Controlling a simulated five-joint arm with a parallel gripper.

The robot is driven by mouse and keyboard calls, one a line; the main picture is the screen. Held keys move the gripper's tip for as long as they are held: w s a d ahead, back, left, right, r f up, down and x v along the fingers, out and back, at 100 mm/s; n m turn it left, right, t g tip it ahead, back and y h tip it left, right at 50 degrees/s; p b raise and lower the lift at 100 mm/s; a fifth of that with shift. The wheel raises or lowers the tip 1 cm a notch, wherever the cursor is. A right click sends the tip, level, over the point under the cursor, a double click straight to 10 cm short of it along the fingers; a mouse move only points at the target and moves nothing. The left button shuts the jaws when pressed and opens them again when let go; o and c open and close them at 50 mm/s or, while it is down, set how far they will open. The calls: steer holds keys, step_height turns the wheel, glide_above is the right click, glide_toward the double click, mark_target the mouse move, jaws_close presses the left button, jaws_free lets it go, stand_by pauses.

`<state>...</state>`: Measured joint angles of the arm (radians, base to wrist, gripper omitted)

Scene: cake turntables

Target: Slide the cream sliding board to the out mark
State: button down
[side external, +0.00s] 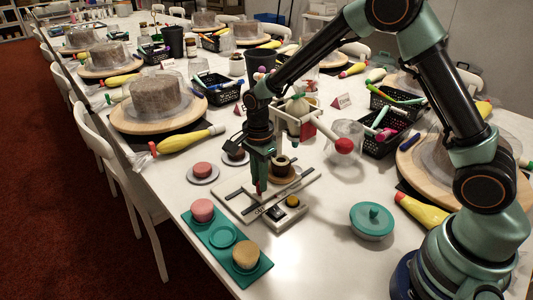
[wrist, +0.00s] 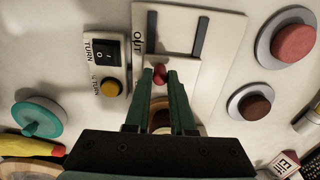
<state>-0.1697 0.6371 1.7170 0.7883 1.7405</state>
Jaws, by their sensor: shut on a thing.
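The cream sliding board (wrist: 188,72) lies across two dark rails of a pale base (wrist: 225,40). A small red knob (wrist: 159,74) stands on the board. My gripper (wrist: 160,82) is shut on this knob, with green fingers on either side of it; the gripper shows from the side too (side external: 259,188). The OUT mark (wrist: 138,44) is printed on the base beside the left rail in the wrist view, up-picture of the knob. A round brown item (side external: 281,168) sits behind the fingers at the board's rear, partly hidden.
A switch box with a yellow button (wrist: 111,89) stands beside the base. A teal tray (side external: 222,235) with pink and tan cakes is in front. Two small plates with round pieces (side external: 203,171) lie left. A teal lidded bowl (side external: 371,221) stands right.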

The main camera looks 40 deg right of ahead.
steer(key=shift+a+r, duration=0.1)
steer(key=shift+a, duration=3.25)
steer(key=c, duration=0.8)
jaws_free()
steer(key=shift+o, duration=0.2)
step_height(320, 180, up, 7)
steer(key=shift+d, duration=0.1)
